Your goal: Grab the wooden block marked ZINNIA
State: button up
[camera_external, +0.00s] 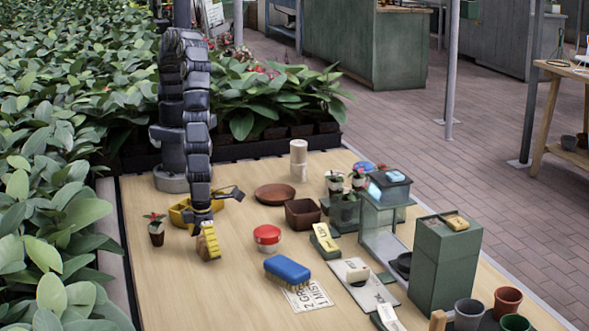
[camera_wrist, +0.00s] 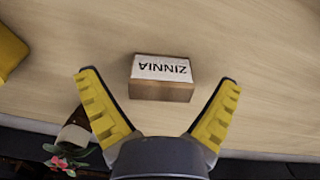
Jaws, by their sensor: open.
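The wooden block marked ZINNIA (camera_wrist: 161,90) lies on the table in the wrist view, its white label reading upside down. My gripper (camera_wrist: 160,83) is open, with one yellow ridged finger to the left of the block and one to the right. There is a clear gap between the block and each finger, and nothing is held. In the external view my gripper (camera_external: 209,241) points down low over the near left part of the table. A small brown patch shows beside its yellow finger there, mostly hidden; I cannot tell for sure that it is the block.
A small potted red-flowered plant (camera_external: 156,229) stands close left of my gripper. A yellow tray (camera_external: 180,213) lies behind it. A red and white container (camera_external: 267,237) and a blue brush (camera_external: 287,269) stand to the right. The table's front left is bare.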

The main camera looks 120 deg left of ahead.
jog(key=shift+f, duration=0.3)
jog(key=c, duration=1)
jog(key=shift+r, duration=0.2)
